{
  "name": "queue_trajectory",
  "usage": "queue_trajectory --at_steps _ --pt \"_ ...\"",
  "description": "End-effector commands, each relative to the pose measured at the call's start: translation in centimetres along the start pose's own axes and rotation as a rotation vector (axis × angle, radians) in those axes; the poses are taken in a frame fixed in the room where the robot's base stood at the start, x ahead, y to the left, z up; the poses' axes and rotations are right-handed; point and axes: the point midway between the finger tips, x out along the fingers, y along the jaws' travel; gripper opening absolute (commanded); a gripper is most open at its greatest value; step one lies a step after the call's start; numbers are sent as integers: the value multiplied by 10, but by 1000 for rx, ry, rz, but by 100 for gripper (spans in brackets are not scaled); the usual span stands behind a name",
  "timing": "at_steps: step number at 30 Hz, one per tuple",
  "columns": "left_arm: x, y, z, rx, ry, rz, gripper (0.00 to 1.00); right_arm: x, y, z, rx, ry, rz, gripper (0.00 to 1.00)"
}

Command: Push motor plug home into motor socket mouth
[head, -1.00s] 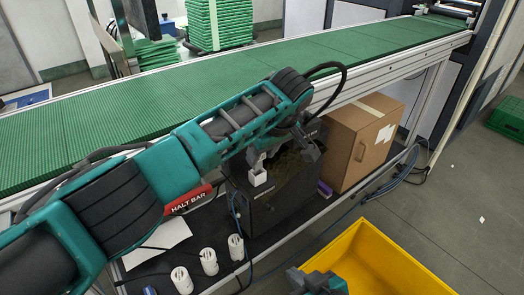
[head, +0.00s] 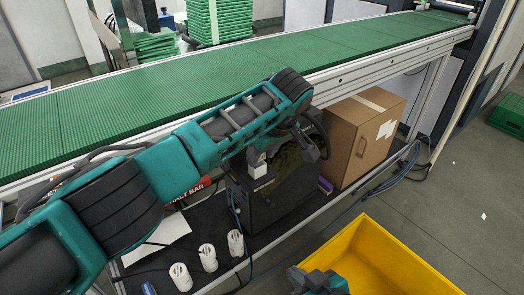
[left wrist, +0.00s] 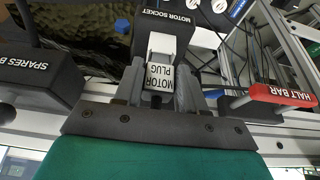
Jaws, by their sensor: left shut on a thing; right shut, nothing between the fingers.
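The white motor plug (left wrist: 160,76), labelled MOTOR PLUG, sits between the fingers of my left gripper (left wrist: 160,92) in the left wrist view. The black motor socket (left wrist: 165,22) lies directly beyond it, and a white piece of the plug reaches to its face. The wrist view does not show how deep the plug sits. In the head view, the white plug (head: 256,160) shows under my left wrist, against the dark unit; the fingers there are partly hidden. My right gripper (head: 300,277) is shut and empty by the yellow bin's near edge.
A cardboard box (head: 363,135) stands right of the dark unit. Three white cylinders (head: 208,257) stand on the lower shelf. A red halt bar (left wrist: 283,95) is right of my left gripper. The green conveyor (head: 130,108) runs above; a yellow bin (head: 385,262) is in front.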

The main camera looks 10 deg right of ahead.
Motion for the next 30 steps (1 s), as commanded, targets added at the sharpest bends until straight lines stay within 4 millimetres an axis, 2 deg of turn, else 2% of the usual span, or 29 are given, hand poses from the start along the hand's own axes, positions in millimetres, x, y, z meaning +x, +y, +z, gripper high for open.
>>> queue_trajectory --at_steps 13,14,15,23,30 --pt "12 0 5 0 0 0 10 6 0 9 1 1 0 0" --pt "11 0 5 0 0 0 41 6 0 9 1 0 0 0" --pt "10 0 4 0 0 0 45 6 0 8 1 0 0 0" --pt "10 0 4 0 0 0 69 6 -1 8 6 2 0 0" --pt "10 0 4 0 0 0 70 6 -1 7 7 2 0 0"
